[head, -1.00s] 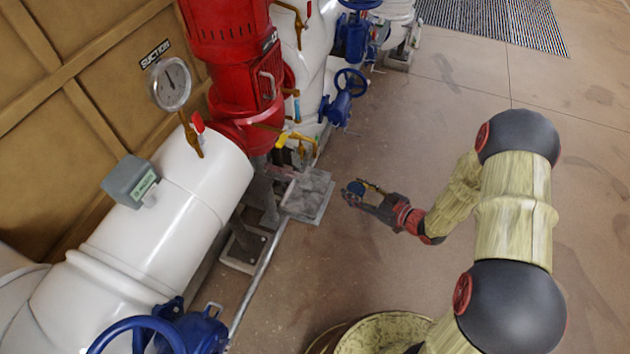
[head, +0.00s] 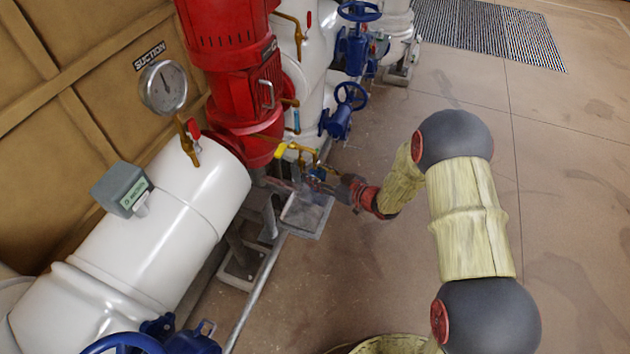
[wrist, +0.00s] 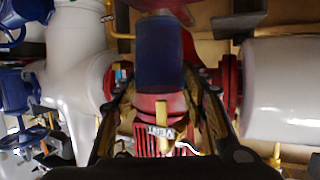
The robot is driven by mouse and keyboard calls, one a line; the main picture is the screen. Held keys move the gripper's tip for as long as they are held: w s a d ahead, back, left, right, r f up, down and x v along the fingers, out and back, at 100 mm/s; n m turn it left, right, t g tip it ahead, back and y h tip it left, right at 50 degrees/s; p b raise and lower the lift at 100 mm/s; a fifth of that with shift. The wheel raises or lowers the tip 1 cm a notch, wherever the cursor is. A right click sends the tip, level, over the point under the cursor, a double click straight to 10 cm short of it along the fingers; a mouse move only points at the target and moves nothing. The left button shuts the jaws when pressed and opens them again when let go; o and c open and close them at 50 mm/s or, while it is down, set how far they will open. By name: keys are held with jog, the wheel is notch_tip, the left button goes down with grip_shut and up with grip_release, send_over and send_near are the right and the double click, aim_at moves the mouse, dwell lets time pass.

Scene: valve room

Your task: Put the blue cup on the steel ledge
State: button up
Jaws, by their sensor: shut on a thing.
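The blue cup (wrist: 165,55) shows in the wrist view between the two fingers of my gripper (wrist: 168,82), which is shut on it. In the head view my gripper (head: 318,182) reaches in from the right, at the far edge of the grey steel ledge (head: 304,216). The cup cannot be made out clearly there. The ledge is a small, flat plate low beside the red pump, and its visible top looks bare. I cannot tell how high the cup is above it.
The red pump (head: 240,85) and a yellow-handled brass valve (head: 298,150) stand close to my gripper. A white pipe (head: 150,230) lies to the left, with blue handwheels (head: 350,96) behind. The floor at the right is clear.

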jog(key=shift+w+a, duration=0.2)
jog(key=shift+a, duration=0.05)
jog(key=shift+w+a+f+b, duration=0.15)
jog(key=shift+f+b, duration=0.35)
jog(key=shift+f, duration=0.35)
jog(key=shift+w+a+f+b, duration=0.1)
jog(key=shift+f+b, duration=0.4)
jog(key=shift+f, duration=0.3)
jog(key=shift+f, duration=0.2)
jog(key=o, duration=1)
jog(key=shift+r, duration=0.1)
